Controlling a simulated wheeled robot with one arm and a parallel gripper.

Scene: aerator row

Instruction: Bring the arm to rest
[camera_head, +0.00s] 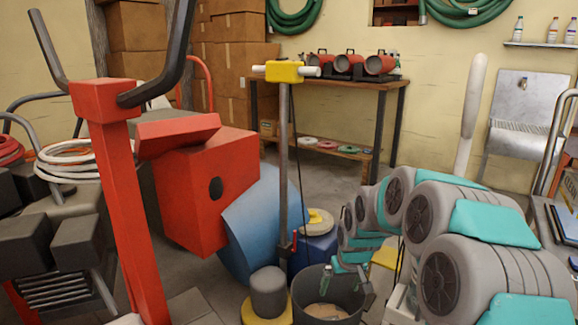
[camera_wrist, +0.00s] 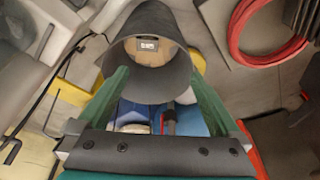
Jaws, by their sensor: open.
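My gripper (camera_wrist: 157,76) is open in the wrist view, its two green fingers spread apart. Nothing is clamped between them. A dark grey bucket (camera_wrist: 182,80) shows past the fingertips, with a tan, labelled surface inside; I cannot tell how near it is. In the head view a dark bucket (camera_head: 352,304) with tan contents stands at the bottom centre. My grey and teal arm curves from the lower right toward the middle. The gripper itself is hard to make out there; a small green part shows over the bucket.
A large red machine (camera_head: 208,190) with a dark handle stands at the left. A post with a yellow head (camera_head: 285,72) rises in the middle. A grey cylinder (camera_head: 268,288) sits beside the bucket. A wooden bench (camera_head: 345,84) stands behind. A red hose (camera_wrist: 240,38) lies upper right in the wrist view.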

